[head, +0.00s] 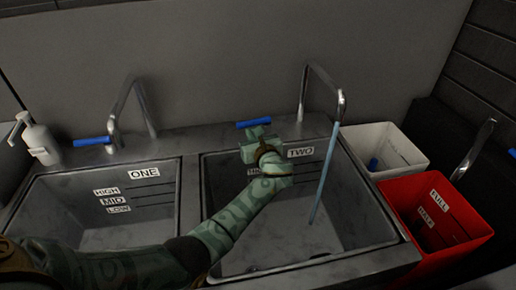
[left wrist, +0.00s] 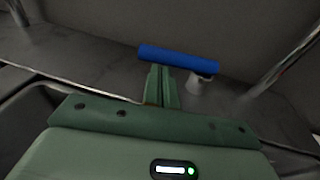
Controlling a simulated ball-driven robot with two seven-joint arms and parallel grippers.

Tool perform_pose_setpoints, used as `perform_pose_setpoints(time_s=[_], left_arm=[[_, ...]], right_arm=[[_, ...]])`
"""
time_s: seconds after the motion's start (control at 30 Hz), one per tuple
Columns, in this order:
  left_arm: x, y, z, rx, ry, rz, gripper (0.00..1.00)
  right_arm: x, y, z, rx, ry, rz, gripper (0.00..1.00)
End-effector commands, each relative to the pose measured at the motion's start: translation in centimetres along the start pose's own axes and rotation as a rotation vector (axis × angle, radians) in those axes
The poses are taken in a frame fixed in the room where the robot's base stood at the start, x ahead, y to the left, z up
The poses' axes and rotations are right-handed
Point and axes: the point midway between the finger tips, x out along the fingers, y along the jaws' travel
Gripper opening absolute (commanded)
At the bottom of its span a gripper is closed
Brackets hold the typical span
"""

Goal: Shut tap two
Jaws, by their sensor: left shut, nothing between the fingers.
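Tap two (head: 304,92) is a curved metal spout behind the right sink, marked TWO. A blue-grey stream of water (head: 326,175) runs from its mouth down into the sink (head: 290,235). Its blue lever handle (head: 254,122) lies roughly crosswise at the sink's back rim. The handle also shows in the left wrist view (left wrist: 178,58), with its round metal base (left wrist: 200,84) to the right of the fingers. My left gripper (head: 252,136) is shut and empty, its fingertips (left wrist: 158,72) right at the handle. I cannot tell whether they touch it. My right gripper is not in view.
The left sink, marked ONE (head: 144,173), has its own spout (head: 131,100) and blue handle (head: 92,141). A soap dispenser (head: 40,140) stands at far left. A white bin (head: 390,145) and a red bin (head: 437,215) stand right of sink two. A wall rises behind the taps.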

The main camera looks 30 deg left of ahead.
Motion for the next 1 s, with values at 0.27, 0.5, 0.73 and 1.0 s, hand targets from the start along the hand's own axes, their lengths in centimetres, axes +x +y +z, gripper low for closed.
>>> perform_pose_setpoints(time_s=[0.27,0.5,0.73,1.0], left_arm=[[0.8,0.0,0.3,0.000,0.001,-0.001,0.00],[1.0,0.1,0.6,0.002,-0.002,-0.013,0.00],[2.9,0.6,1.1,0.011,-0.002,-0.096,0.00],[3.2,0.8,1.1,0.010,-0.006,-0.092,0.00]], right_arm=[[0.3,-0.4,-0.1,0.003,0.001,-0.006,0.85],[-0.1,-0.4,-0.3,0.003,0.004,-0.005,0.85],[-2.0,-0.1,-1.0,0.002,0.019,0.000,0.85],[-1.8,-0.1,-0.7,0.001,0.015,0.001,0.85]])
